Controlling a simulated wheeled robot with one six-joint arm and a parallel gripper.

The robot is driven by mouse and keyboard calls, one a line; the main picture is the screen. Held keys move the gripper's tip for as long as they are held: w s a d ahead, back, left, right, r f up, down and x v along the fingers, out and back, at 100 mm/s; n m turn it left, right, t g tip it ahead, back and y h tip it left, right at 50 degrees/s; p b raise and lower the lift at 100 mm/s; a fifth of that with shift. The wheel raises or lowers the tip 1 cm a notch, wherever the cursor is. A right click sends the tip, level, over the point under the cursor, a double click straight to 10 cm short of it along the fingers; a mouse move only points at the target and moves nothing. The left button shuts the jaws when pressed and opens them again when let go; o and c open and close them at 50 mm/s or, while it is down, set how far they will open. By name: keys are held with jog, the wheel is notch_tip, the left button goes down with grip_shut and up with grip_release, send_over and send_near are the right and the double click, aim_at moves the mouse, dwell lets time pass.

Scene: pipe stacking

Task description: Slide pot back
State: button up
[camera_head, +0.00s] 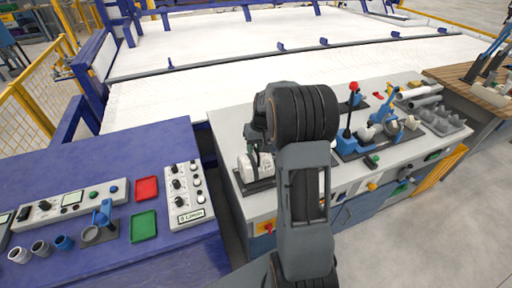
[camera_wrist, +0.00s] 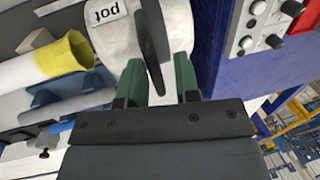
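The pot is a white rounded body with a "pot" label (camera_wrist: 108,14) at the top of the wrist view. A dark, thin handle (camera_wrist: 152,42) stands out from it. My gripper (camera_wrist: 160,72) has two green fingers, one on each side of the handle, with gaps showing between, so it is open. I cannot tell whether the fingertips touch the pot. In the head view the white pot (camera_head: 248,168) sits on a dark base on the grey bench (camera_head: 228,128), partly hidden by my arm. My gripper is hidden behind the arm there.
A yellow-ended white pipe (camera_wrist: 66,54) lies over blue supports left of my gripper. A blue table (camera_head: 60,165) with a control box (camera_head: 188,195), a red tray (camera_head: 147,189) and a green tray (camera_head: 144,226) stands left.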

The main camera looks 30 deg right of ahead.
jog(key=shift+o, duration=0.7)
jog(key=shift+d, duration=0.1)
jog(key=shift+r, duration=0.2)
notch_tip(320, 180, up, 13)
jog(key=d+b, duration=0.1)
jog(key=d, duration=0.1)
jog(key=shift+s+d, duration=0.2)
jog(key=shift+d, duration=0.15)
